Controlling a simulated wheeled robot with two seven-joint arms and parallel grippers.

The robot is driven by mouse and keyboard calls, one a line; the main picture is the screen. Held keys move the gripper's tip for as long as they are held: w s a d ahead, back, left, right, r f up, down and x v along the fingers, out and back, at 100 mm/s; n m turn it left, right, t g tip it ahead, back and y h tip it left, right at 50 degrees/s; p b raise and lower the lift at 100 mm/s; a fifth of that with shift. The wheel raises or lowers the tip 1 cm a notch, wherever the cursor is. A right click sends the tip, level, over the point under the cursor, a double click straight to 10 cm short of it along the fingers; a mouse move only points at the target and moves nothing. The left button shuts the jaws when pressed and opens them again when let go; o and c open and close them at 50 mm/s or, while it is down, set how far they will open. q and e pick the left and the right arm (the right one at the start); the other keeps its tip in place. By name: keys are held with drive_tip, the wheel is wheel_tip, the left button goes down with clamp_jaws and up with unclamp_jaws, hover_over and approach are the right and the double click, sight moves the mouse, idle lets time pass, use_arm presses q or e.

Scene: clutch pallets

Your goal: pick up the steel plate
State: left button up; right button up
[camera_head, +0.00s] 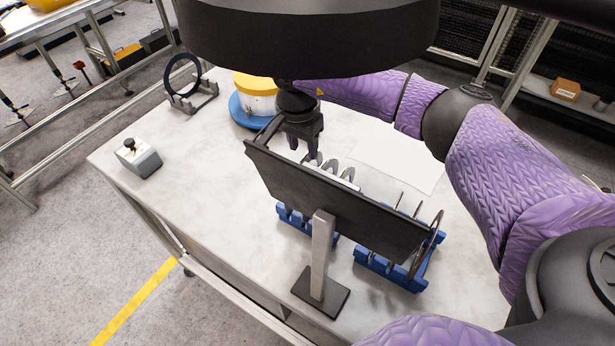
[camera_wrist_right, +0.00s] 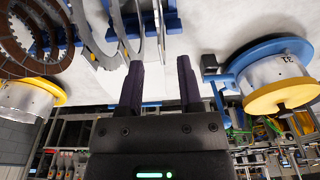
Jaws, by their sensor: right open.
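Light grey steel plates (camera_head: 347,174), thin rings, stand upright in a row behind the dark panel. They also show as grey rings (camera_wrist_right: 88,35) in the right wrist view. My right gripper (camera_head: 308,146) points down at the left end of this row. In the right wrist view its two dark fingers (camera_wrist_right: 160,72) are apart, with grey rings just beyond and left of them. I cannot tell if a ring edge is between the fingertips. The dark panel hides the lower rings in the head view. My left gripper is not in view.
Blue racks (camera_head: 379,268) sit under a dark panel on a stand (camera_head: 320,262). Brown rings (camera_wrist_right: 22,42) are at left in the wrist view. A yellow-white canister (camera_head: 258,100), a black ring on a stand (camera_head: 184,80) and a small grey box (camera_head: 139,158) stand on the table (camera_head: 205,180).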

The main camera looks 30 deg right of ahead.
sight(305, 160)
drive_tip(key=f, duration=0.6)
drive_tip(key=shift+w+d, duration=0.25)
drive_tip(key=shift+d, duration=0.1)
drive_tip(key=shift+r, duration=0.1)
clamp_jaws()
idle(0.7)
